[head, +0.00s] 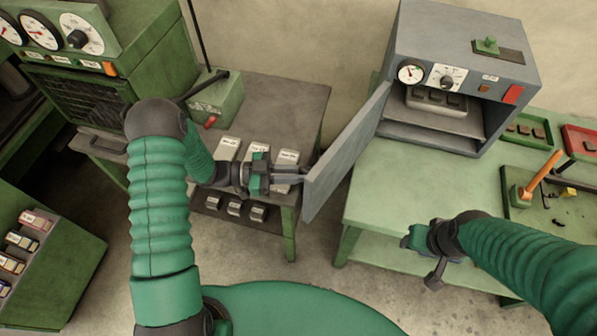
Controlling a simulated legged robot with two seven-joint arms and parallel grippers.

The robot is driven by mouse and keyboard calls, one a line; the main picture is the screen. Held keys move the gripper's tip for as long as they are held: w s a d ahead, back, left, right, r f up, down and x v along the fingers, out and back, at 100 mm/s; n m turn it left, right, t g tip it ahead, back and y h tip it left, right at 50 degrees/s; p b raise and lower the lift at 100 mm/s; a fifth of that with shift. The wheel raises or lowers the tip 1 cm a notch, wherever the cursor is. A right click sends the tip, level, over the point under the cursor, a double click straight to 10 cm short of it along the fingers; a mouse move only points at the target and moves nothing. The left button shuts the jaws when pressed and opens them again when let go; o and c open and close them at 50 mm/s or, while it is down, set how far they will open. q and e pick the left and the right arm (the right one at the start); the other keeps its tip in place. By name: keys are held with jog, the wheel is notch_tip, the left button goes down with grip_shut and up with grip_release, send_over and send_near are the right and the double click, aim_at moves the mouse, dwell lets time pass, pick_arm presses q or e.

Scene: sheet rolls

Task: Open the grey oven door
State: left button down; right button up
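The grey oven (462,45) stands on the pale green table at the upper right. Its door (345,155) stands wide open, swung out to the left past the table's edge. Inside, a metal tray (437,112) with dark blocks shows on a shelf. My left gripper (288,178) is at the outer face of the door, near its free end, with its fingers pointing right toward it. The contact and any handle there are too small to make out. My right gripper (408,240) is in front of the pale green table, apart from the oven; its fingers are not clear.
A grey-topped bench (285,100) with labelled metal pieces lies under my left forearm. Green and red trays (582,140) and an orange-handled tool (541,172) are on the right. The pale green table (385,185) is clear before the oven.

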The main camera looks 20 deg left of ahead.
pick_arm(q)
jog(key=shift+w+a, duration=0.15)
jog(key=shift+a, duration=0.05)
jog(key=c, duration=1.5)
grip_release()
jog(key=shift+d, duration=0.1)
jog(key=shift+o, duration=0.2)
jog(key=b+v, duration=0.3)
jog(key=v, duration=1.4)
